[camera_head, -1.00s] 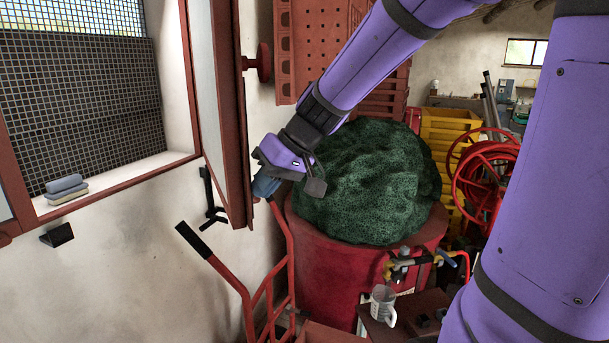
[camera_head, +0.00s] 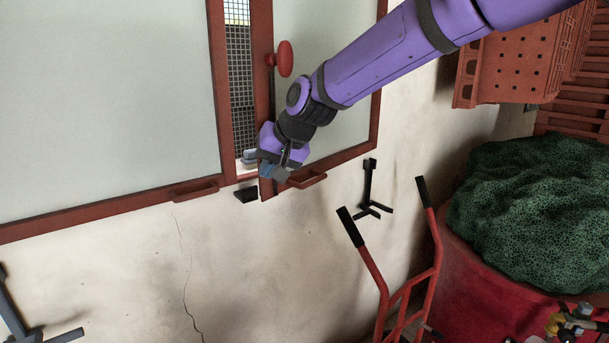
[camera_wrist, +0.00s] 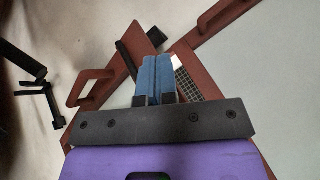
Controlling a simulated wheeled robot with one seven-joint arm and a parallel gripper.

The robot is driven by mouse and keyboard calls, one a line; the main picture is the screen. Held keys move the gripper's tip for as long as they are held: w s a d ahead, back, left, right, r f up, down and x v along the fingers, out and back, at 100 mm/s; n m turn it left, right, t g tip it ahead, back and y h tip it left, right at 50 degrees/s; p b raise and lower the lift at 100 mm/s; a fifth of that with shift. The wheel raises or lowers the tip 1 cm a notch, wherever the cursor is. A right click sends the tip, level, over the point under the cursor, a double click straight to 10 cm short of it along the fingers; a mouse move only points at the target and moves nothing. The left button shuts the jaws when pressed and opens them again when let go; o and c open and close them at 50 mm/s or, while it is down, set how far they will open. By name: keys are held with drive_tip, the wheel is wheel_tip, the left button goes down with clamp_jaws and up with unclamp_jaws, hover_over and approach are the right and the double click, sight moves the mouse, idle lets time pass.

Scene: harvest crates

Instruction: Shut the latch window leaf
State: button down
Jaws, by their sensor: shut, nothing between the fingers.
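The window leaf with the red knob (camera_head: 285,58) is the right-hand leaf (camera_head: 320,60), with a pale pane in a red frame. It stands a little open. A narrow gap with mesh (camera_head: 239,70) shows between it and the left leaf (camera_head: 110,100). Its red handle (camera_head: 307,179) is low on the frame; a red handle also shows in the wrist view (camera_wrist: 88,90). My gripper (camera_head: 272,173) is at the leaf's lower free corner. Its blue fingers (camera_wrist: 155,75) are together and empty, in front of the red frame; contact cannot be told.
A black block (camera_head: 246,195) sits on the wall below the gap. A black bracket (camera_head: 369,190) is on the wall to the right. A red hand truck (camera_head: 405,285) and a drum (camera_head: 480,270) with green netting (camera_head: 530,210) stand further right.

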drive_tip(key=w+a, duration=0.5)
drive_tip(key=shift+a, duration=0.25)
drive_tip(key=shift+w, duration=0.15)
drive_tip(key=shift+d, duration=0.1)
